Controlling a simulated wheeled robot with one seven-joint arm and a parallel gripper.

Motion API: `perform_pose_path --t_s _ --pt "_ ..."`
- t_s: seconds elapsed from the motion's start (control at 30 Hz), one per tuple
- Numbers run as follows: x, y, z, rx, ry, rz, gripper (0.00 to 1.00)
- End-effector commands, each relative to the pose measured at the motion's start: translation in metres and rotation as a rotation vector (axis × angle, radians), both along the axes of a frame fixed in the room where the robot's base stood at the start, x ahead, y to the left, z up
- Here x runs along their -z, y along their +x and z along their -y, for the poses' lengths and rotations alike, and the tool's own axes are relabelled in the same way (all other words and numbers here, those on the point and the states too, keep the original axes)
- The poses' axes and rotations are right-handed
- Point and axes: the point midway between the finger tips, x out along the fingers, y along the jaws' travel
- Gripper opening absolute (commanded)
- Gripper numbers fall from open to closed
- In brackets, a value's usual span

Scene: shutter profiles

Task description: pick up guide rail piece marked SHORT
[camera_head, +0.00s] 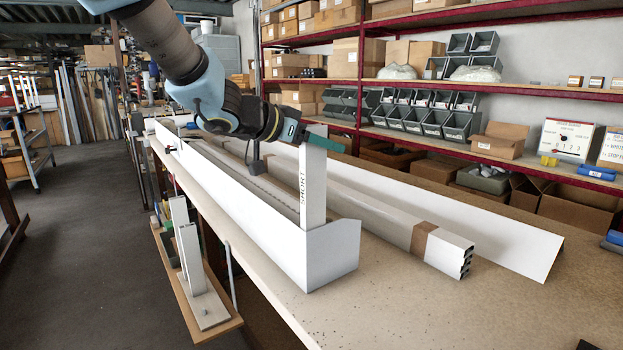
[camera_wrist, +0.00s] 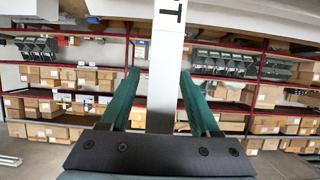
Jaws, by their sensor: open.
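The guide rail piece marked SHORT (camera_head: 313,190) is a white upright bar with black lettering down its face. It stands at the near end of a long white box-shaped profile (camera_head: 240,190); its lower end is hidden behind that profile's end wall. My gripper (camera_head: 312,138) is at the bar's upper part, with its green fingers on either side. In the wrist view, my gripper (camera_wrist: 159,74) is open, and the white bar (camera_wrist: 165,60) runs between the fingers, with a visible gap on each side. A black letter shows on the bar at the top.
A taped bundle of white profiles (camera_head: 448,252) and a long white panel (camera_head: 500,235) lie on the bench (camera_head: 400,310) to the right. Two more upright white pieces (camera_head: 190,258) stand on a low side shelf at left. Shelves with boxes and bins are behind.

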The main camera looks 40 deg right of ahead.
Motion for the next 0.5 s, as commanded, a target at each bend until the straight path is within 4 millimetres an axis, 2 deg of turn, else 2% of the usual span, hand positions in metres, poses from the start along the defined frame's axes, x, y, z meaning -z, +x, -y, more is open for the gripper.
perform_pose_path --t_s 0.13,0.5 --pt "0.0 0.0001 -0.0003 0.0 0.0 0.0 0.6" --pt "0.0 0.0002 -0.0006 0.0 0.0 0.0 0.19"
